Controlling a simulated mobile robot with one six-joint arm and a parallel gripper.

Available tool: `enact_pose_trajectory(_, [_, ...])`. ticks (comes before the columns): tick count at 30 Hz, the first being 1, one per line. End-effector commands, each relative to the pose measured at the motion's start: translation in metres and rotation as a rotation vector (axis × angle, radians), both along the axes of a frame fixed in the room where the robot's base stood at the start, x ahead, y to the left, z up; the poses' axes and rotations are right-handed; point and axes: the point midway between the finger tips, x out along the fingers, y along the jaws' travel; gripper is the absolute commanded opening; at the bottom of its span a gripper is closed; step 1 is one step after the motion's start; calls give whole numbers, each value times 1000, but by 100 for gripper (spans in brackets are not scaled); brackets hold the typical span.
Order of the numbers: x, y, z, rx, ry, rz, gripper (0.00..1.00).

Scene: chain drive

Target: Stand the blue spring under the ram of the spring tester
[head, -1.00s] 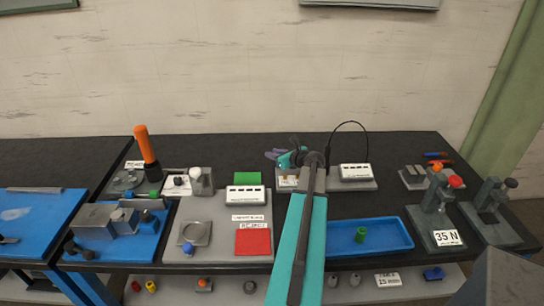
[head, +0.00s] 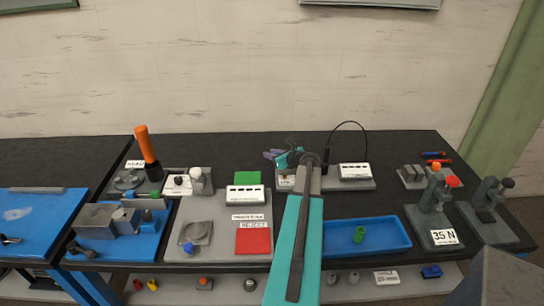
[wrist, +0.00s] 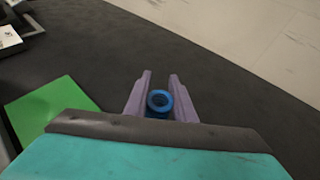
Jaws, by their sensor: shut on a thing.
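The blue spring (wrist: 160,99) is held between the two purple fingers of my gripper (wrist: 160,80) in the wrist view. Its round open end faces the camera. In the head view my gripper (head: 270,154) is above the back middle of the bench, and my arm hides much of it; the spring cannot be made out there. A grey press-like stand (head: 432,207) with a red knob and a "35 N" card, at the right of the bench, looks like the spring tester. My gripper is well to its left and apart from it.
A similar grey stand (head: 489,212) is at the far right. A blue tray (head: 385,246) with a green part (head: 359,234) lies left of the 35 N stand. A cabled device (head: 353,171) stands behind. A green pad (head: 247,177) and red pad (head: 253,242) lie left of my arm.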

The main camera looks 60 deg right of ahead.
Motion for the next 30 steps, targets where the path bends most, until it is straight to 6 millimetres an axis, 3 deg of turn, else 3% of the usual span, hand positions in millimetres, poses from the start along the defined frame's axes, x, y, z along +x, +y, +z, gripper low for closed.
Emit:
enact_pose_trajectory(6, [0,0,-14,1,0,0,0])
enact_pose_trajectory(20, [1,0,-19,0,0,0,0])
enact_pose_trajectory(21, [1,0,-18,0,0,0,26])
enact_pose_trajectory(24, [1,0,-18,0,0,0,42])
enact_pose_trajectory(30, [1,1,-18,0,0,1,42])
